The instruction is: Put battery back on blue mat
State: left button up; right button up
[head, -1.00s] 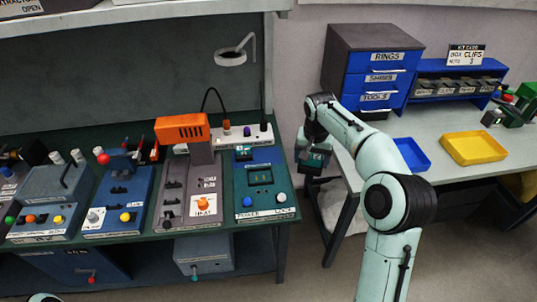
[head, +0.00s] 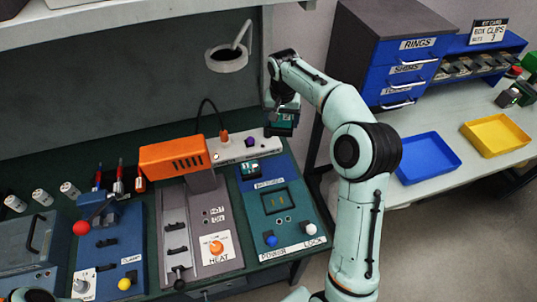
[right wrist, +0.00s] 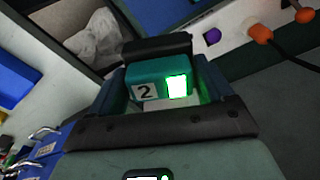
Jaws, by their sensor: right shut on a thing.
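The battery (right wrist: 146,76) is a teal block with a white "2" label and a lit green window in the right wrist view. My right gripper (head: 284,108) is shut on it. In the head view the gripper holds it in the air near the back right corner of the green workbench, by the white power strip. The arm and gripper hide much of it there. My left gripper is not in view.
The right table holds a blue tray (head: 428,160), a yellow tray (head: 496,135) and blue drawers (head: 403,69).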

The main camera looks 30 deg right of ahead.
jog(key=shift+f, duration=0.35)
jog(key=shift+f+b, duration=0.85)
jog(key=shift+f, duration=8.7)
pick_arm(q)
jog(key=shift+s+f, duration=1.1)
pick_arm(e)
jog(key=shift+s, duration=0.1)
jog(key=shift+f, duration=0.2)
jog(key=o, duration=1.3)
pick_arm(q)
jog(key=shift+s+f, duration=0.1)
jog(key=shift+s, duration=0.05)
pick_arm(e)
jog(key=shift+o, duration=0.2)
